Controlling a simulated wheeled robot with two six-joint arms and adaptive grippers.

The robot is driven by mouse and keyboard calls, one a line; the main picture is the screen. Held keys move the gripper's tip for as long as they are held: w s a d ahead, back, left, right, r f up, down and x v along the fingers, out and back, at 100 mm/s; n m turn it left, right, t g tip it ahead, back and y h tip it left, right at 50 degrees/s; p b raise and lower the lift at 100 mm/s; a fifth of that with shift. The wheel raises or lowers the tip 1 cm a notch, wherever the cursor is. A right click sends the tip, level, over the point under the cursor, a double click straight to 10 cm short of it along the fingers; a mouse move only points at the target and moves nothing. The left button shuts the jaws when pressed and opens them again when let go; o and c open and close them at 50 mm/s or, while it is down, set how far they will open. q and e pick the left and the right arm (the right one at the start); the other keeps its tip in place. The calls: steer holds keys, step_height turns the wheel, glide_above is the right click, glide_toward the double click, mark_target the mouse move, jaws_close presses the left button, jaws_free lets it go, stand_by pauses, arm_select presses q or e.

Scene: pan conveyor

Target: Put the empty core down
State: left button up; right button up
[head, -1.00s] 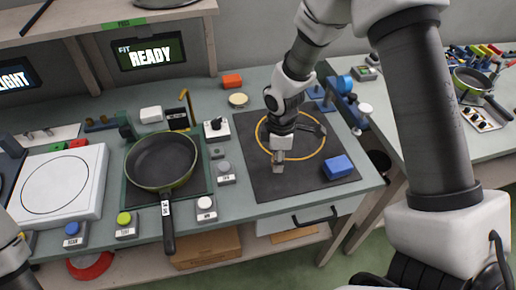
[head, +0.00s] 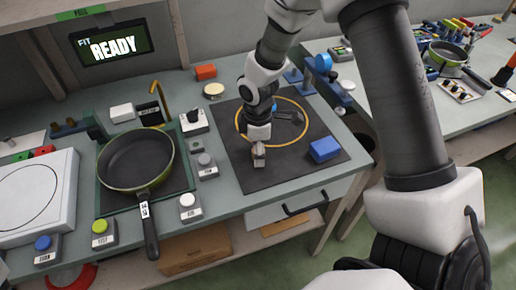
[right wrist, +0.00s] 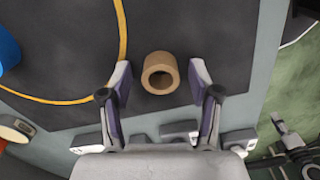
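The empty core (right wrist: 160,89), a short tan cardboard tube, stands on end on the black mat (right wrist: 50,62) in the right wrist view. Its hollow middle faces the camera. It lies outside the orange ring line. My right gripper (right wrist: 160,82) is open, with one finger on each side of the core and a visible gap on both sides. In the head view my right gripper (head: 258,158) points down over the front left part of the mat (head: 285,172); the core is hard to make out there. My left gripper is not in view.
A blue block (head: 325,150) sits on the mat's right side. A frying pan (head: 135,162) stands to the left, with small button boxes (head: 189,207) between. A blue-and-grey device (head: 330,78) stands at the back right.

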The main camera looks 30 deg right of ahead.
step_height(320, 180, up, 12)
steer(key=shift+r+p, duration=0.15)
steer(key=shift+p, duration=0.2)
stand_by(1.0)
